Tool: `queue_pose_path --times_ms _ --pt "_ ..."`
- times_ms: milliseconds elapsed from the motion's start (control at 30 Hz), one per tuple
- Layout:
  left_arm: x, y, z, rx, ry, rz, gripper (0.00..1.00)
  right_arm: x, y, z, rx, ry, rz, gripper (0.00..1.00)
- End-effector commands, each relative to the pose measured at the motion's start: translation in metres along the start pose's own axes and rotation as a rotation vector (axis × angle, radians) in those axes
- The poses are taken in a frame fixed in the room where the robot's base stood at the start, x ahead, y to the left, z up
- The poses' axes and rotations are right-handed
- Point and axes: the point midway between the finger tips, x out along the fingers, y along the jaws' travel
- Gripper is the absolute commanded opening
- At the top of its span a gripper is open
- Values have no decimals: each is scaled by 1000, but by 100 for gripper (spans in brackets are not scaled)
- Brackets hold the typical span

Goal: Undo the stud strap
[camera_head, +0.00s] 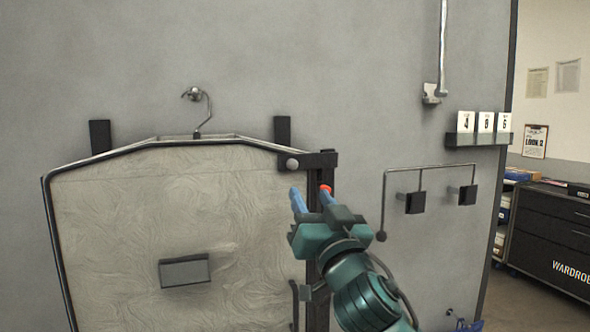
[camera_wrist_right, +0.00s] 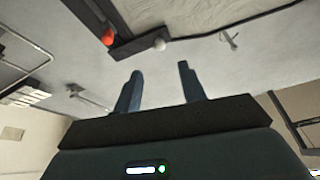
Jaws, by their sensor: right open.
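A short black strap (camera_head: 312,160) with a round pale stud (camera_head: 292,164) sits at the top right corner of a pale garment panel (camera_head: 180,215). The strap meets a dark upright post. The stud also shows in the right wrist view (camera_wrist_right: 159,43), beside a red-orange knob (camera_wrist_right: 108,36). My right gripper (camera_head: 312,194) is open and empty. Its blue fingers appear just below the strap in the head view; in the wrist view they point toward the stud, with a gap. I cannot tell whether the stud is fastened. My left gripper is not in view.
A hanger hook (camera_head: 200,108) rises above the panel. A grey tab (camera_head: 185,271) is on its front. Right of my arm, a bent metal rail (camera_head: 430,167) stands off the wall. A number-card shelf (camera_head: 478,139) and dark drawers (camera_head: 550,235) are further right.

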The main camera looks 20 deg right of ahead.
Motion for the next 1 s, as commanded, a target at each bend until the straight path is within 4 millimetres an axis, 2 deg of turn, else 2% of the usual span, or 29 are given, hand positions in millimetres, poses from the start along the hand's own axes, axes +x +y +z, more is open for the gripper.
queue_pose_path --times_ms 100,300,500,667,933,1000 --pt "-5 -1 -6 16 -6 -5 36 28 0 -4 -3 1 2 41" --pt "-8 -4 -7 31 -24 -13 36 70 0 -3 -3 0 1 41" --pt "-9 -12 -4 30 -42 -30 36 97 0 -2 -2 0 0 41" --pt "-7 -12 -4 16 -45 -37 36 105 0 0 -1 0 0 41" --pt "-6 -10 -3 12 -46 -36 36 106 0 1 0 -1 -1 41" --pt "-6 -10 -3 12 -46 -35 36 106 0 0 0 -1 -1 36"
